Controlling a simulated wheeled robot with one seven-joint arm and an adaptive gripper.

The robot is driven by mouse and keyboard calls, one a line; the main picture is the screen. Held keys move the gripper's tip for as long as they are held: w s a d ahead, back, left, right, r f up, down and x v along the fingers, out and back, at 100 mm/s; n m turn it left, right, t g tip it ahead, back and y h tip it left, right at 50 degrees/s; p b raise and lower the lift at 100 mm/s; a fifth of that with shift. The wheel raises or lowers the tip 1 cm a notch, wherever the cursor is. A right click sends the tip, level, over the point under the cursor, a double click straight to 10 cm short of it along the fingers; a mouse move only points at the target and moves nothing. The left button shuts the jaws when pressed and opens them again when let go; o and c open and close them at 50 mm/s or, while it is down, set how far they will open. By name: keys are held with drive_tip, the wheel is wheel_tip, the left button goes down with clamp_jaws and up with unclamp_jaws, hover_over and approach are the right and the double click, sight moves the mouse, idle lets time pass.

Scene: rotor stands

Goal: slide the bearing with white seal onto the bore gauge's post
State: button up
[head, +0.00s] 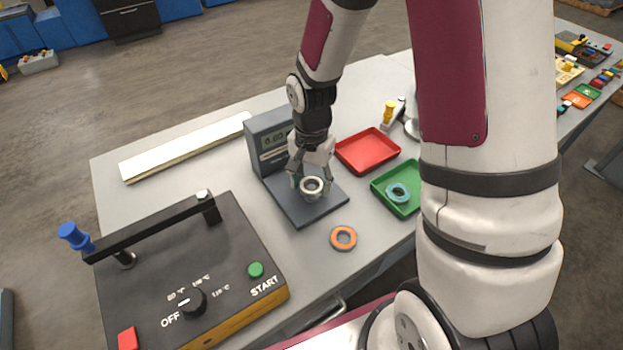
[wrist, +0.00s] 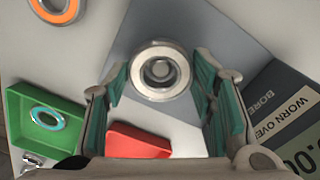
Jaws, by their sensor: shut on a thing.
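The bearing with white seal, a pale metal ring (head: 312,187), is between the fingertips of my gripper (head: 311,181). My gripper is shut on it; it also shows in the wrist view (wrist: 146,53). The bore gauge (head: 267,142) is a dark grey box with a display and a flat base plate (head: 308,213). In the wrist view, the round end of the post (wrist: 159,70) shows inside the ring's hole. I cannot tell whether the ring is around the post or just above it. The lower post is hidden.
A bearing with orange seal (head: 343,238) lies on the table. A green tray (head: 405,208) holds a bearing with blue seal (head: 398,193). A red tray (head: 367,151) is empty. A black heater box (head: 190,270) with a raised bar stands at left.

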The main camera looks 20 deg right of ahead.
drive_tip(key=shift+f, duration=0.2)
drive_tip(key=shift+f+b, duration=0.3)
drive_tip(key=shift+f, duration=0.05)
drive_tip(key=shift+f+b, duration=0.3)
drive_tip(key=shift+f, duration=0.4)
idle(0.3)
drive_tip(key=o, duration=1.6)
drive_tip(key=shift+o, duration=0.2)
drive_tip(key=shift+r, duration=0.1)
drive_tip(key=shift+r+p, duration=2.35)
drive_tip(key=shift+r, duration=2.05)
